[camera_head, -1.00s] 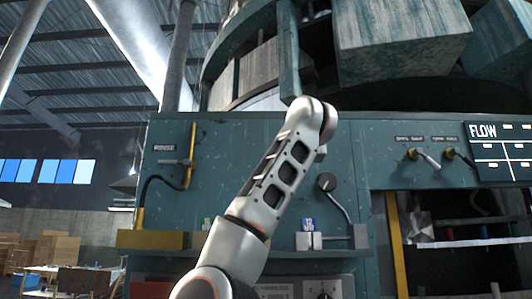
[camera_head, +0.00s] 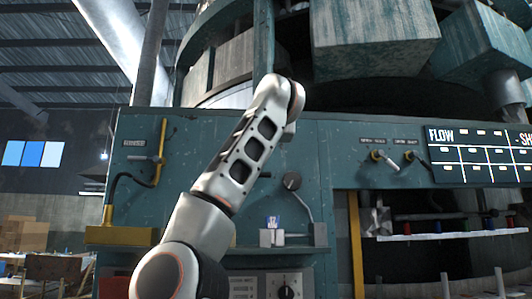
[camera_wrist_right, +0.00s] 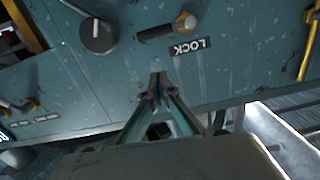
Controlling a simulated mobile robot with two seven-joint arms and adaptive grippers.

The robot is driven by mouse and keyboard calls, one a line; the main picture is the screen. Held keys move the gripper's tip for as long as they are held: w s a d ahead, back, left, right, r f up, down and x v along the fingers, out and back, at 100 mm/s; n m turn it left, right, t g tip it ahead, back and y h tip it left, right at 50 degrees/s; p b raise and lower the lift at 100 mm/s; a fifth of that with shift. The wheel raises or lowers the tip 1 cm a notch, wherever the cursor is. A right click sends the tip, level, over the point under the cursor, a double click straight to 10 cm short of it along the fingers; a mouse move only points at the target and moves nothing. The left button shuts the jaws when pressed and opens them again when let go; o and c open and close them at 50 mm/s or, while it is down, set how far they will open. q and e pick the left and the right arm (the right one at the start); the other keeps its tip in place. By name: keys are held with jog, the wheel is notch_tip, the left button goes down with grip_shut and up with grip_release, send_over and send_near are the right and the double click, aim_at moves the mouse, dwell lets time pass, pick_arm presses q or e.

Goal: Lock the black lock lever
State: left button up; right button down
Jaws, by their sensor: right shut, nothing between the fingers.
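In the right wrist view, a short black lever (camera_wrist_right: 155,33) with a brass-coloured round end (camera_wrist_right: 186,20) is mounted on the teal panel, beside an upside-down LOCK label (camera_wrist_right: 190,47). I take it to be the lock lever. My right gripper (camera_wrist_right: 158,81) points at the panel with its fingertips together and empty. It appears below the lever and label in that picture, apart from the lever. In the head view, an arm of mine rises in front of the panel (camera_head: 335,160) and covers part of it; the gripper is hidden there. My left gripper is not in view.
A round dark knob (camera_wrist_right: 98,35) sits left of the lever in the wrist view. The head view shows a yellow-piped lever (camera_head: 160,155) at left, two small levers (camera_head: 385,158) at right, a FLOW display (camera_head: 480,155) and a small ledge (camera_head: 300,250).

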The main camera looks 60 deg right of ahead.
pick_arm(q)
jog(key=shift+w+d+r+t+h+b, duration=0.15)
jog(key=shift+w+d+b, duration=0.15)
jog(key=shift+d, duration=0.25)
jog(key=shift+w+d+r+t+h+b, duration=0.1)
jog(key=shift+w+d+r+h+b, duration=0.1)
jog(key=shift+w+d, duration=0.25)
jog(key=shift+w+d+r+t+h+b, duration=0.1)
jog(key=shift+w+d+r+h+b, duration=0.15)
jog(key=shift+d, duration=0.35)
pick_arm(e)
jog(key=v, duration=0.6)
jog(key=shift+a+f, duration=0.15)
jog(key=shift+a, duration=0.35)
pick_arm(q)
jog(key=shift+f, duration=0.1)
